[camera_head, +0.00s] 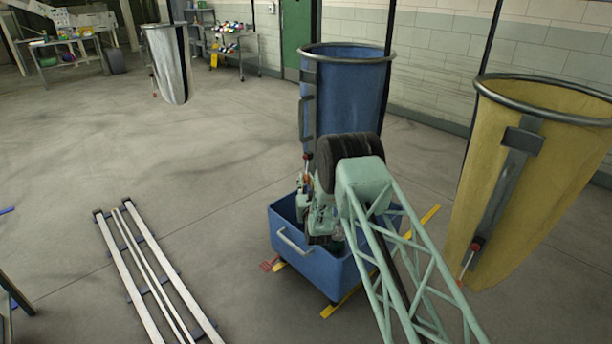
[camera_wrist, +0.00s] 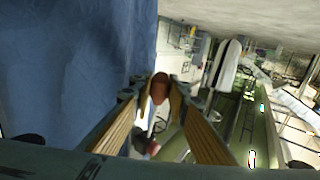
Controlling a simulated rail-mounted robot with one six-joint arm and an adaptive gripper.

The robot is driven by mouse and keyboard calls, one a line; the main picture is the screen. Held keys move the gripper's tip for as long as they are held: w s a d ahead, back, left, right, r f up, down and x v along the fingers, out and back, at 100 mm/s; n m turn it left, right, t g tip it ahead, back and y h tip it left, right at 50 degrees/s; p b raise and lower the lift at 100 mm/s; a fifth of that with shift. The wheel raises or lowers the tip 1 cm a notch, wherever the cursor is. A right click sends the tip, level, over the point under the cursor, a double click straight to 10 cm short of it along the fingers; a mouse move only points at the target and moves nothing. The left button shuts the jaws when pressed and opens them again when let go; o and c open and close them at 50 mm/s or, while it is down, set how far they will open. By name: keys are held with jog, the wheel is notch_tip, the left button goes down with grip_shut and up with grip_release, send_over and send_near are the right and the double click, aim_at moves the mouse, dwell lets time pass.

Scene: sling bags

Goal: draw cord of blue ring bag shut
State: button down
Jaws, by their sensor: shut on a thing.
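The blue ring bag (camera_head: 345,90) hangs from a metal ring, with a dark strap down its left side. A small red piece (camera_head: 307,157) shows at the strap's lower end, just above my gripper (camera_head: 309,178). In the wrist view the bag's blue cloth (camera_wrist: 70,60) fills the left side. There my gripper (camera_wrist: 159,92) is shut on a red-brown knob (camera_wrist: 160,84) between its two ribbed finger pads, beside the cloth. A pale cord and another reddish piece (camera_wrist: 152,148) show between the fingers. The bag's lower end is hidden behind my arm.
A blue wheeled bin (camera_head: 310,262) stands below the bag and my wrist, on yellow floor strips. A yellow ring bag (camera_head: 535,150) hangs close on the right, and a white one (camera_head: 167,60) far left. Metal rails (camera_head: 150,270) lie on the left floor. The middle-left floor is clear.

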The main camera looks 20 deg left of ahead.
notch_tip(320, 180, down, 7)
jog(key=shift+f, duration=0.15)
dwell(0.4)
jog(key=shift+s+d, duration=0.1)
jog(key=c, duration=2.7)
grip_release()
jog(key=shift+f, duration=0.15)
jog(key=shift+o, duration=1)
jog(key=shift+r, duration=0.25)
jog(key=v, duration=1.1)
jog(key=shift+s+d, duration=0.2)
jog(key=shift+s, duration=0.15)
jog(key=shift+r, duration=0.1)
